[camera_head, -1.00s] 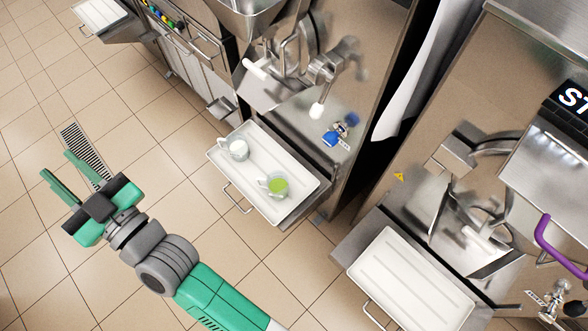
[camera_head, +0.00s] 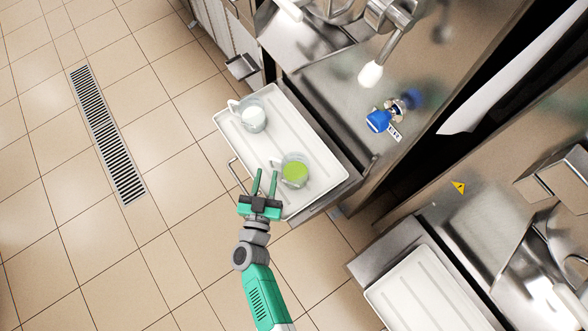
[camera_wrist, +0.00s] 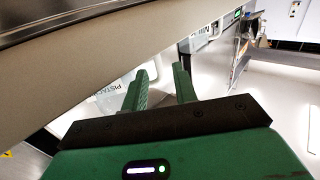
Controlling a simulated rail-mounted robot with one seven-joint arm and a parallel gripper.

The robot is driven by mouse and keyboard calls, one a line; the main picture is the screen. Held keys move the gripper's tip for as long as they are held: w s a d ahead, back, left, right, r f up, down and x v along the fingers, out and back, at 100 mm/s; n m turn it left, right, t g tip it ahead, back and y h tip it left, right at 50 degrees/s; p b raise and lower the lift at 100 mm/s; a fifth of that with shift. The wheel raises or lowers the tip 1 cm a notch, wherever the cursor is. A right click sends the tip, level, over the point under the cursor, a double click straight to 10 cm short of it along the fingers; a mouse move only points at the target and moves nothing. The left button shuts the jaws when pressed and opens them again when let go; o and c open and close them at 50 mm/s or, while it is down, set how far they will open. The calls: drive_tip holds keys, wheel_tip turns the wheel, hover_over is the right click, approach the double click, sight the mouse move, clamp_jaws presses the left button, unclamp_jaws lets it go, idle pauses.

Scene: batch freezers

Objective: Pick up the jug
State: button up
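Two clear jugs stand on a white tray (camera_head: 325,183). The nearer jug (camera_head: 294,172) holds green contents; in the wrist view it (camera_wrist: 113,97) carries a label reading "PISTA…", partly cut off by a finger. The farther jug (camera_head: 252,118) holds white contents; part of a labelled jug also shows in the wrist view (camera_wrist: 200,40). My gripper (camera_head: 265,173) is at the tray's front edge, just left of the green jug, fingers pointing toward the tray's back. In the wrist view its green fingers (camera_wrist: 160,72) are apart with nothing seen between them. Whether a finger touches the jug is unclear.
A wire handle (camera_head: 236,174) projects from the tray unit's front. A freezer panel with a blue knob (camera_head: 378,121) rises behind, with a white-tipped lever (camera_head: 370,74) above. Another empty tray (camera_head: 430,290) is lower right. Tiled floor with a drain grate (camera_head: 105,135) lies open at left.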

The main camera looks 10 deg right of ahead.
sight(270, 163)
drive_tip(key=x, duration=0.1)
drive_tip(key=b+x, duration=0.1)
drive_tip(key=x, duration=0.1)
drive_tip(key=b+x, duration=0.1)
drive_tip(key=x, duration=0.1)
drive_tip(key=shift+w+d+r, duration=0.2)
drive_tip(key=shift+r, duration=0.05)
drive_tip(key=shift+s, duration=0.1)
drive_tip(key=shift+c, duration=0.5)
clamp_jaws()
